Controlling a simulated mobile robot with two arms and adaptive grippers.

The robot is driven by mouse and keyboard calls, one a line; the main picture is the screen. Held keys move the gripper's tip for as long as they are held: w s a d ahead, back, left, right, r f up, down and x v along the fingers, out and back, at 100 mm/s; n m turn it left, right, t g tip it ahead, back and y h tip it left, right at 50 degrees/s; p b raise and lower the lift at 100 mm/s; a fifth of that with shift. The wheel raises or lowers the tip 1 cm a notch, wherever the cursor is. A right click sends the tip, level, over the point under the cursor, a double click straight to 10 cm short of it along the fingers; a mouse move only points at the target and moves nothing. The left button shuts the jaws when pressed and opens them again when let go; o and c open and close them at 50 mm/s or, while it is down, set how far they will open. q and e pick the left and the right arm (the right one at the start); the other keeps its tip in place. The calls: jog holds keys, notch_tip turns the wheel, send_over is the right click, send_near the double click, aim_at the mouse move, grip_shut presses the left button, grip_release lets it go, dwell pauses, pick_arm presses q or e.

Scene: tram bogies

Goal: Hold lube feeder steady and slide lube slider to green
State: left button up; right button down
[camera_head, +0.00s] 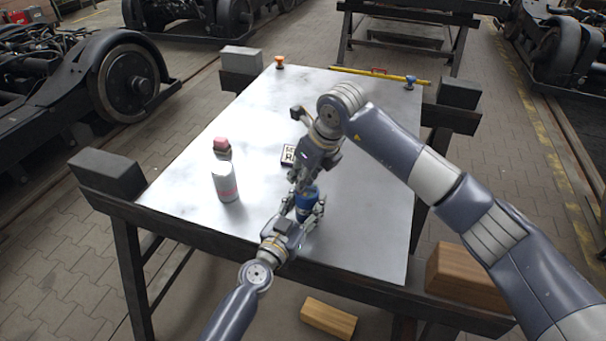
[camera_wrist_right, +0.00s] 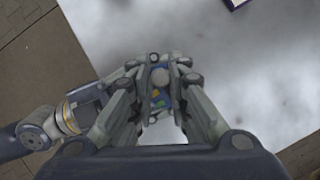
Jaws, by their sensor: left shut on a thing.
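The lube feeder (camera_head: 306,204), a small blue cylinder, stands near the front edge of the grey metal table top (camera_head: 365,215). My left gripper (camera_head: 304,214) is shut on its body, reaching in from the front left. My right gripper (camera_head: 298,184) points down at the top of the feeder from above. In the right wrist view, the fingers of my right gripper (camera_wrist_right: 163,82) lie on both sides of the feeder's top (camera_wrist_right: 158,78). Green and yellow marks show there between the fingers. The slider cannot be made out clearly, and the contact of the right fingers is unclear.
A white can (camera_head: 225,184) and a pink-topped item (camera_head: 222,146) stand to the left. A yellow bar (camera_head: 385,76), an orange knob (camera_head: 280,62) and a blue knob (camera_head: 410,82) are at the far edge.

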jog(key=shift+d, duration=0.2)
jog(key=shift+s+d, duration=0.25)
jog(key=shift+d, duration=1.1)
jog(key=c, duration=1.5)
grip_release()
jog(key=shift+s, duration=0.1)
jog(key=shift+o, duration=0.2)
jog(key=v, duration=1.2)
